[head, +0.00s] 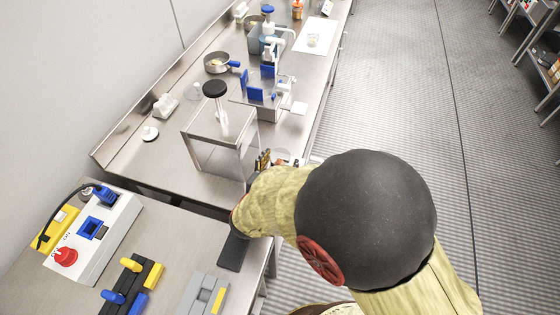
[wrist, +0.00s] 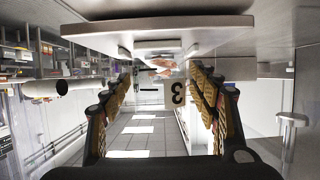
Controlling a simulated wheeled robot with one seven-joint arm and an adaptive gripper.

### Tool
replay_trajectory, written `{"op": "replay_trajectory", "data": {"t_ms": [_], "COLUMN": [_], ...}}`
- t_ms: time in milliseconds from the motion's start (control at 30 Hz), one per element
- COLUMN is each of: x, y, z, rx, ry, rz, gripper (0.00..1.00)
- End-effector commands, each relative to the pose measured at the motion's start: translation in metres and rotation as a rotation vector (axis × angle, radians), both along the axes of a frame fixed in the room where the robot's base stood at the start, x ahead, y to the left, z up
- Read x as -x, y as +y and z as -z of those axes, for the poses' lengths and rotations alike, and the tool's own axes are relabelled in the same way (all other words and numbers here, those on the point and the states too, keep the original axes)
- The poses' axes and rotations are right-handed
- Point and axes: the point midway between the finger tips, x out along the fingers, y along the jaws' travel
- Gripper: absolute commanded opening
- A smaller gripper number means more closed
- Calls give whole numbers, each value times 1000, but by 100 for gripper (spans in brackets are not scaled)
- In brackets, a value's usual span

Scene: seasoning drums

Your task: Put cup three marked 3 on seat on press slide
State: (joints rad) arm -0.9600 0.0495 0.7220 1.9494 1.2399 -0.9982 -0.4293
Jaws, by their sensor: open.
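Cup three is a clear cup whose dark 3 label (wrist: 178,92) shows between the fingers in the wrist view, where the picture looks upside down. In the head view a clear round rim (head: 283,155) shows beside my gripper (head: 268,160), by the bench's right edge. My gripper is open, with a finger on each side of the label in the wrist view (wrist: 161,82); I cannot tell whether they touch the cup. The press (head: 268,92), grey with blue parts, stands farther back, with a pale plate (head: 299,108) sticking out at its right. Its seat is not clear.
A clear box (head: 215,150) with a black-knobbed lid stands just left of my gripper. A pan (head: 217,63) and a white sheet (head: 314,35) lie farther back. A control box with a red button (head: 66,257) is on the near bench. The aisle at right is clear.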

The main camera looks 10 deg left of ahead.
Motion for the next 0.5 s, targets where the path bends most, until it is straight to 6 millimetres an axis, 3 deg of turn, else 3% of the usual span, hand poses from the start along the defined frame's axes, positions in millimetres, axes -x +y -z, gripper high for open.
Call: {"op": "replay_trajectory", "data": {"t_ms": [167,500], "x": [5,64], "y": [1,7], "z": [-6,-32], "rx": [0,1], "ry": [0,0], "rz": [-2,-6], "gripper": [60,60]}}
